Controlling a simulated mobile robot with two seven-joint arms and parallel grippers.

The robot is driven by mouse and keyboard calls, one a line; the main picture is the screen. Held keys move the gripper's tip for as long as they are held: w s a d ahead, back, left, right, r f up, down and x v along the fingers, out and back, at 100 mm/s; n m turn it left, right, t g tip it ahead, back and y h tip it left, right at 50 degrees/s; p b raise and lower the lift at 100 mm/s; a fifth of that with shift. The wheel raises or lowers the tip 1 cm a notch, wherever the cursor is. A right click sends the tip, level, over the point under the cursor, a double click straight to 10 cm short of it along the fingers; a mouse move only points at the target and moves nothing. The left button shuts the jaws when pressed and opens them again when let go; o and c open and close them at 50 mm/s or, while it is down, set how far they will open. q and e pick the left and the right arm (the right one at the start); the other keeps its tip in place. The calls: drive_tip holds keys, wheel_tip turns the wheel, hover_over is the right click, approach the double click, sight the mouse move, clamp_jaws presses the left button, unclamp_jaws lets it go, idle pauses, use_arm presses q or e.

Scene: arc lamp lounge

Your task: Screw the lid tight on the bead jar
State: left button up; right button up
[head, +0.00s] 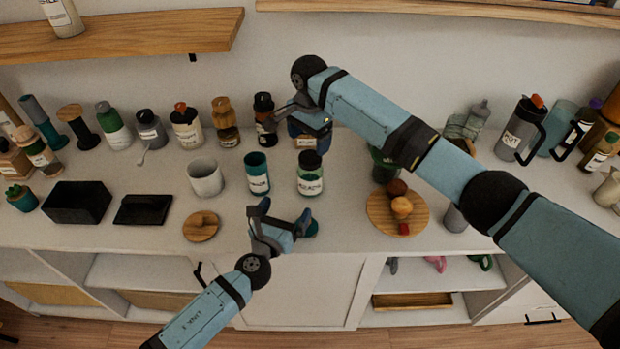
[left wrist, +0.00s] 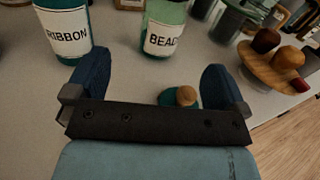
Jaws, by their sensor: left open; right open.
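The bead jar (head: 310,182) is a pale green jar with a white label and a dark top, standing upright on the counter. In the left wrist view the jar (left wrist: 164,32) shows its label, with its top cut off. I cannot tell whether the dark top is a lid. A small teal round piece with a wooden knob (left wrist: 184,97) lies on the counter near my left gripper's right finger. My left gripper (head: 283,211) is open and empty, low in front of the jar. My right gripper (head: 298,117) is open behind the jar, near a blue labelled container (head: 306,142).
A teal ribbon jar (head: 257,176) and a white cup (head: 205,178) stand left of the bead jar. A round wooden board (head: 380,215) with several small items is to the right. Many containers line the wall. The counter's front edge is close to my left gripper.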

sight(305, 180)
use_arm(q)
drive_tip(key=shift+d+f+m+h, duration=0.15)
drive_tip(key=shift+d+m+h, duration=0.15)
drive_tip(key=shift+m, duration=0.2)
use_arm(e)
drive_tip(key=shift+w+d+r, duration=0.15)
drive_tip(key=shift+w+r, duration=0.25)
use_arm(q)
drive_tip(key=shift+w, duration=0.1)
drive_tip(key=x, duration=1.3)
drive_tip(key=shift+w+d+f, duration=0.1)
drive_tip(key=shift+w, duration=0.25)
